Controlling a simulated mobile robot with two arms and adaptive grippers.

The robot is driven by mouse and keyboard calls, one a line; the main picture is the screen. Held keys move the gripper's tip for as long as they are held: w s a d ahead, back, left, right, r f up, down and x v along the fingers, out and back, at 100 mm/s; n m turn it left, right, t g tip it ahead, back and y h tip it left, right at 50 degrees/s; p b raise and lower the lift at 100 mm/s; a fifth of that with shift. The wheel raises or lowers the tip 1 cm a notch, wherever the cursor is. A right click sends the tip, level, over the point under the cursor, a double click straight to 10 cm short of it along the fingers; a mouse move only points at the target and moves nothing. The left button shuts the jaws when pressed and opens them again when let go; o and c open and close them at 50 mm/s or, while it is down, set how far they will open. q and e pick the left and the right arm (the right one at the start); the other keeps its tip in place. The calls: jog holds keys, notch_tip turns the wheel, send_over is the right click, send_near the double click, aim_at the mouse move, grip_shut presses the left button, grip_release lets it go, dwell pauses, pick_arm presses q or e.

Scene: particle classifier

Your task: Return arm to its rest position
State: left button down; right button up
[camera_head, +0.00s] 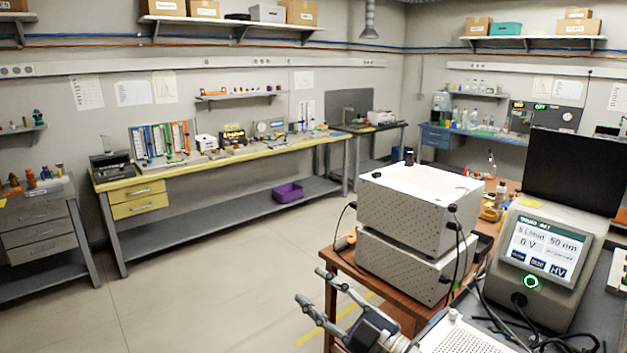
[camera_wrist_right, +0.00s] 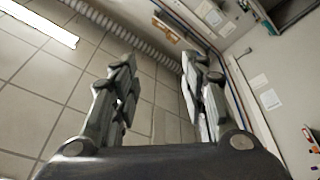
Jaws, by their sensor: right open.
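My right gripper (camera_head: 308,285) shows at the bottom centre of the head view, its two fingers spread apart and pointing up and left. It is open and empty, in front of the wooden table's left end and over the floor. In the right wrist view my right gripper (camera_wrist_right: 158,62) has its fingers apart with nothing between them; ceiling tiles and a wall show beyond. My left gripper is not in view. The classifier unit (camera_head: 545,255) stands at the right with a lit screen reading 5 L/min, 0 V and 50 nm, above a green-ringed button.
Two stacked white perforated boxes (camera_head: 415,210) stand on the wooden table (camera_head: 345,262), close to my right gripper, with black cables at their side. A black monitor (camera_head: 577,170) is behind the classifier. Open floor (camera_head: 200,300) lies to the left. A yellow workbench (camera_head: 220,165) runs along the back wall.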

jog(key=s+d+f+m+t+h, duration=0.1)
jog(key=s+d+f+m+h, duration=0.2)
jog(key=d+f+m+h, duration=0.45)
jog(key=s+d+f+m+t+h, duration=0.1)
jog(key=s+d+f+m+h, duration=0.1)
jog(key=d+f+m+h, duration=0.55)
jog(key=s+d+f+g, duration=0.1)
jog(key=s+f+g, duration=0.3)
jog(key=s, duration=0.5)
jog(key=s+d+f+m+g, duration=0.15)
jog(key=s+f+g, duration=0.3)
jog(key=s, duration=0.55)
jog(key=s+d+f+g, duration=0.2)
jog(key=s+f+g, duration=0.25)
jog(key=s, duration=0.45)
notch_tip(320, 180, down, 26)
jog(key=s+f+b, duration=0.1)
jog(key=s+d+f+g+b, duration=0.1)
jog(key=s+d+f, duration=0.1)
jog(key=s+f, duration=1.5)
jog(key=shift+s+d+f+g+h, duration=0.2)
jog(key=shift+d+f+g+h, duration=0.1)
jog(key=shift+d+f, duration=0.1)
